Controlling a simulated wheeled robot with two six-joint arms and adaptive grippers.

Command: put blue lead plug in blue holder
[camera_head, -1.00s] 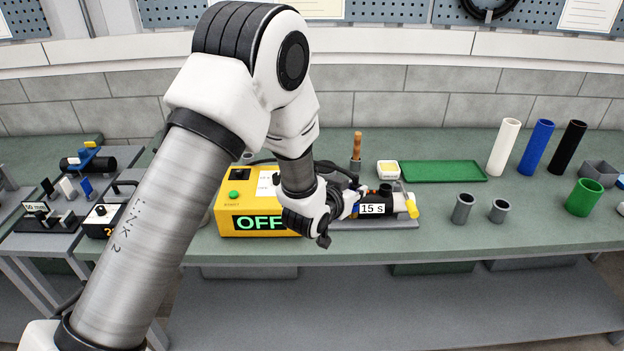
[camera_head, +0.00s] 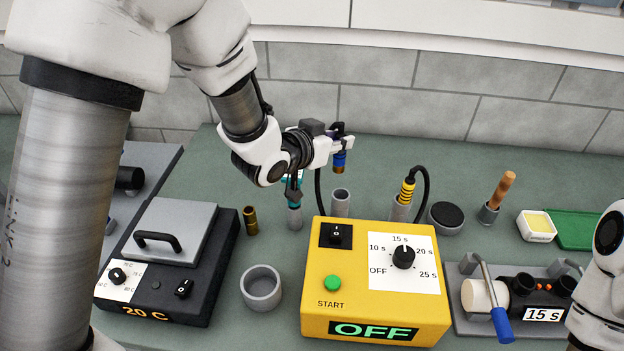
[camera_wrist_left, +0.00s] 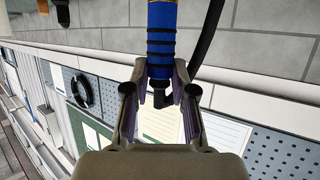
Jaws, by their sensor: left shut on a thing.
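The blue lead plug (camera_head: 339,160) hangs from my left gripper (camera_head: 338,141), brass tip down, above the bench behind the yellow box. In the left wrist view the plug (camera_wrist_left: 161,35) is blue with black bands, and my left gripper (camera_wrist_left: 160,92) is shut on its black end. A black cable runs from it. A grey tube holder (camera_head: 341,202) stands empty just below the plug, clearly apart from it. Another grey holder (camera_head: 295,217) to its left has a teal plug in it. No blue marking shows on the holders. My right gripper is out of view.
The yellow timer box (camera_head: 376,285) reads OFF, in front of the holders. A yellow-banded plug (camera_head: 407,191) stands in a holder at right. A brass piece (camera_head: 250,220), a grey cup (camera_head: 261,288) and a hot plate (camera_head: 175,258) are left. My right arm shows at the right edge.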

